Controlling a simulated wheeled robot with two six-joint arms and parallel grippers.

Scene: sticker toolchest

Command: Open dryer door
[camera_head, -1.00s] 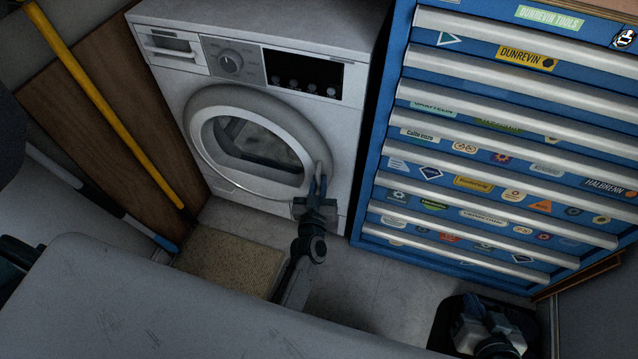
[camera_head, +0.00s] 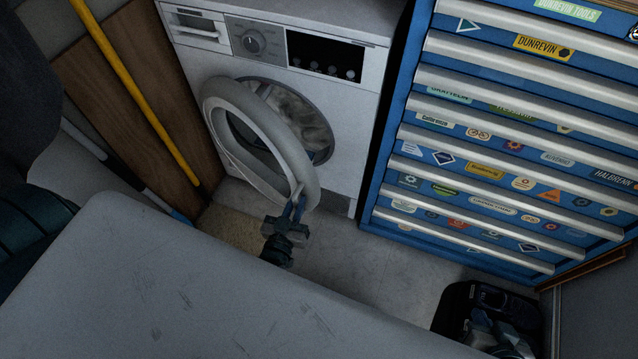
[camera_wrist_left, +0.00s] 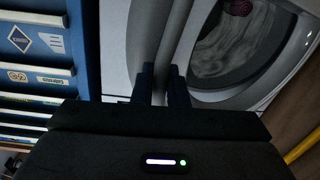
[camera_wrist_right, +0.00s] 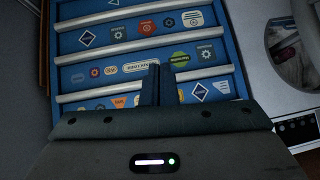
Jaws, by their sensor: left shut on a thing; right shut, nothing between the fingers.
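The white dryer (camera_head: 345,110) stands at the back, left of the toolchest. Its round door (camera_head: 232,97) is partly open, hinged at the left, with its right edge swung out toward me. The drum opening (camera_head: 318,135) shows behind it with pale contents. My left gripper (camera_head: 297,208) is shut on the free edge of the door. In the left wrist view the fingers (camera_wrist_left: 161,82) close around the door rim (camera_wrist_left: 172,45). My right gripper (camera_wrist_right: 159,85) is shut and empty, with the toolchest drawers in its view; in the head view its arm shows low at the right.
A blue toolchest (camera_head: 395,165) with stickered drawers stands right of the dryer. A grey surface (camera_head: 190,285) fills the foreground. A yellow pole (camera_head: 135,95) leans at the left by a brown board (camera_head: 150,60).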

